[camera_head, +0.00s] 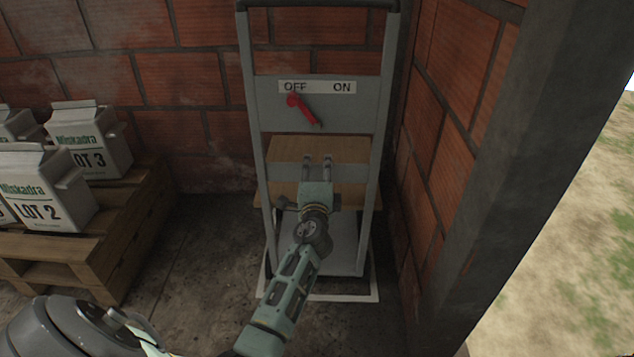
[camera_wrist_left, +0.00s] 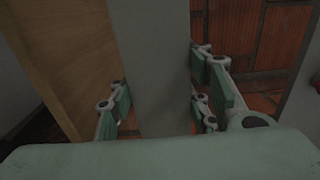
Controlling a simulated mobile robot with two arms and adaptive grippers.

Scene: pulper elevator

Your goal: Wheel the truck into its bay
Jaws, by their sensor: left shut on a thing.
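The truck (camera_head: 247,100) is a tall grey frame with a dark top handle, standing upright against the brick corner. Its foot is over a white-outlined bay (camera_head: 340,297) on the floor; the outline shows at the front and sides. My left gripper (camera_head: 318,162) is at the middle of the frame, shut on a grey bar of the truck. In the left wrist view the grey bar (camera_wrist_left: 152,60) lies between the fingers, beside a brown board (camera_wrist_left: 65,50). The gripper and arm hide part of the truck's lower middle. My right gripper is not in view.
A grey panel with an OFF/ON label (camera_head: 318,87) and red lever (camera_head: 303,108) shows between the rails. A concrete post (camera_head: 505,160) is close at right. Floor between pallet and truck is clear.

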